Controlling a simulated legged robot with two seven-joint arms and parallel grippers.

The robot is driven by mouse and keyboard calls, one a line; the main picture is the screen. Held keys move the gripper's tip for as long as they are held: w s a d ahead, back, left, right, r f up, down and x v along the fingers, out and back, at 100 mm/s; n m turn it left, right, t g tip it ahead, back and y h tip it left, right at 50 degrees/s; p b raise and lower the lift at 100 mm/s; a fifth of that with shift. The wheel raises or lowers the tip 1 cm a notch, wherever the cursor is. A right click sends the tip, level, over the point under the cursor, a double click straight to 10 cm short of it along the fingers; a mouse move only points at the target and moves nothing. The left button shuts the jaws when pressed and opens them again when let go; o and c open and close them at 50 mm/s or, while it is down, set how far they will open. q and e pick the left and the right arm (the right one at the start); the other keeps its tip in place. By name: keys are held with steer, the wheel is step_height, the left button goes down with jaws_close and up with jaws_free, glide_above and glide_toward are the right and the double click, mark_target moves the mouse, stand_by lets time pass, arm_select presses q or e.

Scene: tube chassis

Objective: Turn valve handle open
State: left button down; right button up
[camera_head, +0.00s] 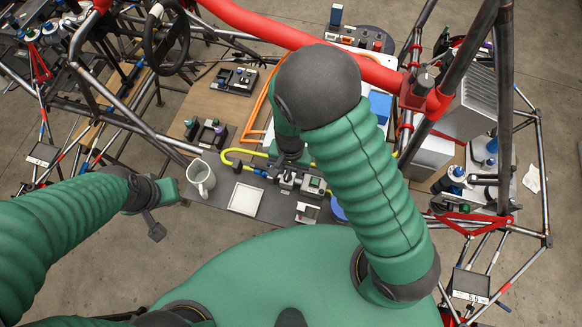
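A small metal valve assembly (287,180) sits on the bench at the end of a yellow hose (229,155) with a blue fitting. I cannot pick out its handle clearly; my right arm and gripper cover part of that spot. My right gripper (291,157) is dark, points down just above the assembly, and is partly hidden under my forearm. I cannot tell if it touches the assembly or how far its fingers are apart. My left gripper (160,208) hangs at the left, apart from the bench items. Its finger gap is unclear.
A white mug (201,178) and a white square tray (245,199) stand left of the assembly. A red tube (262,27) crosses behind my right arm. Dark chassis tubes (119,118) and a steering wheel (166,38) are at the left. A blue box (380,106) lies right of my forearm.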

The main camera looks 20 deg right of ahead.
steer(key=shift+a+r, duration=0.1)
steer(key=shift+a, duration=0.45)
steer(key=shift+c, duration=0.5)
steer(key=shift+a, duration=0.2)
steer(key=c, duration=0.5)
steer(key=shift+d, duration=0.1)
jaws_close()
steer(key=shift+d, duration=0.4)
steer(key=shift+w+a, duration=0.1)
steer(key=shift+a, duration=0.15)
steer(key=shift+d+n, duration=0.1)
steer(key=shift+n, duration=0.8)
steer(key=n, duration=0.3)
steer(key=shift+w+r, duration=0.1)
steer(key=shift+w, duration=0.05)
steer(key=n, duration=0.4)
steer(key=shift+a, duration=0.2)
steer(key=n, duration=0.4)
steer(key=shift+a+n, duration=0.1)
steer(key=shift+n, duration=0.2)
arm_select(q)
steer(key=shift+s+a+r, duration=0.1)
steer(key=shift+a+r, duration=0.1)
steer(key=shift+a, duration=0.25)
arm_select(e)
steer(key=shift+a+n, duration=0.15)
steer(key=shift+n, duration=2.15)
